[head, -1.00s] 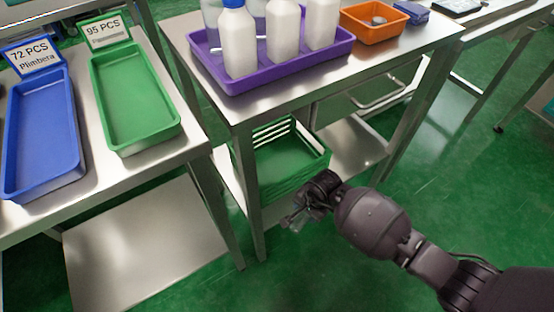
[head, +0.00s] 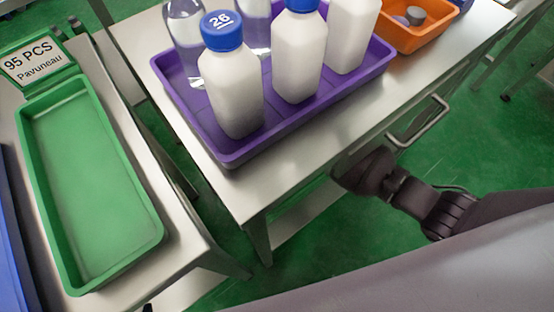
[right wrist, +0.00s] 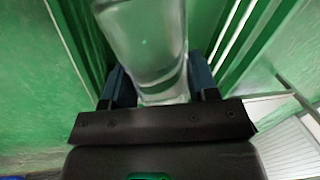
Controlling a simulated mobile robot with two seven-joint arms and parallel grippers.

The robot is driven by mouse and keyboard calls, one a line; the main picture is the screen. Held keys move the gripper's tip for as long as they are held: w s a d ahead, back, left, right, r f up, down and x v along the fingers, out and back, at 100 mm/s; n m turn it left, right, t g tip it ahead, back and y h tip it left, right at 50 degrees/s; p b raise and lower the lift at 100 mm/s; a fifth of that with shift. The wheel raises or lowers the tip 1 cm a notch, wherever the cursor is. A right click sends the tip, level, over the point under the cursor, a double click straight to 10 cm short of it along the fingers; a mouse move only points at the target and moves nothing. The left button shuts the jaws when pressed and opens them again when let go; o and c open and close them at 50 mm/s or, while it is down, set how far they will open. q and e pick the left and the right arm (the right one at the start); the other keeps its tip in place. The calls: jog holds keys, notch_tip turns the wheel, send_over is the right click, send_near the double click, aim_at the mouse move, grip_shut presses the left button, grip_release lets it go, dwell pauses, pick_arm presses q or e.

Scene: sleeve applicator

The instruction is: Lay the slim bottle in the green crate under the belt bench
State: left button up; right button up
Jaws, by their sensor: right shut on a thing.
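In the right wrist view my right gripper (right wrist: 160,80) is shut on a clear, slim bottle (right wrist: 145,40), whose far end runs out of the top of the picture. Green slatted walls, which look like the green crate (right wrist: 232,38), stand close on both sides of the bottle. I cannot tell whether the bottle touches the crate's bottom. In the head view my right arm reaches in from the right beneath the steel bench (head: 330,150). The bench top hides the crate, the bottle and the right gripper there. My left gripper is in neither view.
On the bench top stand a purple tray (head: 232,158) with white and clear bottles and an orange bin (head: 405,38). A drawer handle (head: 425,122) juts from the bench front near my right arm. A green tray (head: 155,232) lies on the table at left.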

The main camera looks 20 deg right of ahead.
jog(key=shift+w+f, duration=0.15)
jog(key=shift+f, duration=0.05)
notch_tip(320, 180, down, 6)
jog(key=b, duration=0.2)
jog(key=shift+b, duration=0.35)
notch_tip(320, 180, down, 3)
jog(key=shift+a+f+b, duration=0.1)
jog(key=shift+b, duration=0.55)
jog(key=shift+f, duration=0.3)
jog(key=shift+w+r, duration=0.1)
jog(key=shift+r, duration=0.1)
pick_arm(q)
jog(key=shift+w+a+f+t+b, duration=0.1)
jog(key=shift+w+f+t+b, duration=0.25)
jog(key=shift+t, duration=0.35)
pick_arm(e)
jog(key=shift+f, duration=0.45)
jog(key=shift+f, duration=0.2)
jog(key=o, duration=1.2)
jog(key=shift+c, duration=0.2)
